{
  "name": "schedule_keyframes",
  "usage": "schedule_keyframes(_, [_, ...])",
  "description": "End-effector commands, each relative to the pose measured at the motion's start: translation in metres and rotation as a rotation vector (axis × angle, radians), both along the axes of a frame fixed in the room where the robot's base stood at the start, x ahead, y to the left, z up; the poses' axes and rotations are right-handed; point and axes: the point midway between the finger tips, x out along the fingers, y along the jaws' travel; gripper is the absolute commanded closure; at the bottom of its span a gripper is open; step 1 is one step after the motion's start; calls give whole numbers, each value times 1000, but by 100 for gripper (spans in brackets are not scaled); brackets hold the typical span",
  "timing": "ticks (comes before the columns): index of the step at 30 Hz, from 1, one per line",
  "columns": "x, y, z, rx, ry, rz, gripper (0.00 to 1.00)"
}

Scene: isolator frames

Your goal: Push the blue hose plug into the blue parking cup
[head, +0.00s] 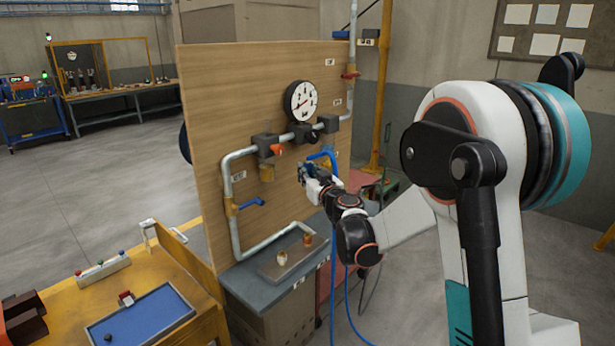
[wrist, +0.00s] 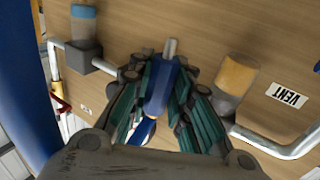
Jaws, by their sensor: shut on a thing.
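My gripper (wrist: 166,72) is shut on the blue hose plug (wrist: 157,92), whose bare metal tip (wrist: 171,47) sticks out past the fingers. The tip is clear of any fitting, in front of the wooden panel. In the head view my gripper (head: 314,184) is close to the panel's right part, below the gauge, and largely hides the plug. A blue-banded, cup-like fitting (wrist: 84,21) on a dark block shows at the wrist view's upper left, apart from the plug. I cannot tell for sure whether this is the blue parking cup.
An amber-banded fitting (wrist: 236,76) beside the VENT label (wrist: 288,95) stands right of the plug in the wrist view. Grey pipes and a gauge (head: 301,101) are on the panel (head: 215,110). The blue hose (head: 333,285) hangs down. Small fittings stand on the shelf tray (head: 268,270).

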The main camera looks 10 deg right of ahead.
Motion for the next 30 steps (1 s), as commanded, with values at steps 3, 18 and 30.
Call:
schedule_keyframes(3, [0,0,0,0,0,0,100])
schedule_keyframes(18, [0,0,26,0,0,0,100])
schedule_keyframes(30, [0,0,35,0,0,0,100])
